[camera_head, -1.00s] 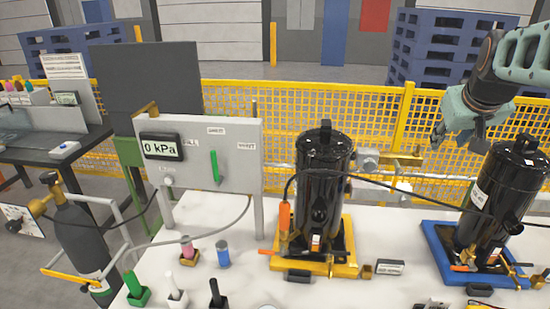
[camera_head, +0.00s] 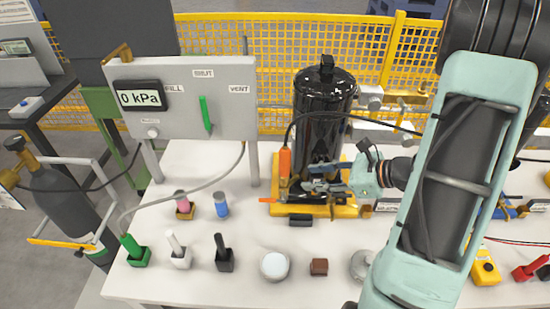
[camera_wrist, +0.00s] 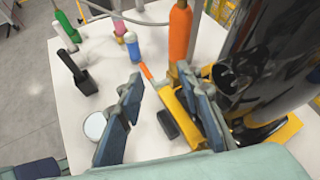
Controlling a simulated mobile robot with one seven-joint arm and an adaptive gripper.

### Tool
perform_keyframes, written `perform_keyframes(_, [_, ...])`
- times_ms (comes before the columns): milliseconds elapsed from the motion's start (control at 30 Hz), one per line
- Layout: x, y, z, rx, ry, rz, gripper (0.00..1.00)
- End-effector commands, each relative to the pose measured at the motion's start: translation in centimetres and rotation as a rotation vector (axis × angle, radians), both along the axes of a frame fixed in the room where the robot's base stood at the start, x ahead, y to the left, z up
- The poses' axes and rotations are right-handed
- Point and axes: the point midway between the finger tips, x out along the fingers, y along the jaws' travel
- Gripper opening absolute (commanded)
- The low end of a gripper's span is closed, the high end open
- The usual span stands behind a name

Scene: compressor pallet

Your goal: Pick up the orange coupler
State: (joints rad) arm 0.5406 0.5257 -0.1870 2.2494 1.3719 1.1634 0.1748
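The orange coupler (camera_head: 285,163) stands upright on the left side of the yellow pallet (camera_head: 272,208), beside the black compressor (camera_head: 318,118). A black hose runs from its top. It also shows in the wrist view (camera_wrist: 180,32), beyond my fingertips. My gripper (camera_head: 322,180) is in front of the compressor, to the right of the coupler and slightly lower in the picture. In the wrist view my gripper (camera_wrist: 160,85) has its two blue fingers spread wide, with nothing held between them. The coupler is apart from both fingers; its lower end is partly hidden in the wrist view.
Green (camera_head: 135,250), white (camera_head: 178,250) and black (camera_head: 223,252) fittings stand at the table's front left. Pink (camera_head: 182,203) and blue (camera_head: 221,205) ones are behind them. A gauge panel (camera_head: 190,97) stands at the back left. A yellow meter (camera_head: 485,268) lies at right.

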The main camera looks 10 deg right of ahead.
Motion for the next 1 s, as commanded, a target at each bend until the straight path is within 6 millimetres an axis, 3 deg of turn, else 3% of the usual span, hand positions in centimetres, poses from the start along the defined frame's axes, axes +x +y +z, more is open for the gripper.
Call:
perform_keyframes(100, [0.6, -0.4, -0.4, 0.159, 0.036, -0.158, 0.33])
perform_keyframes(233, [1.1, -0.7, -0.4, 0.242, 0.049, -0.242, 0.33])
perform_keyframes(1000, [7.6, 5.1, -3.8, 0.253, 0.051, -0.251, 0.33])
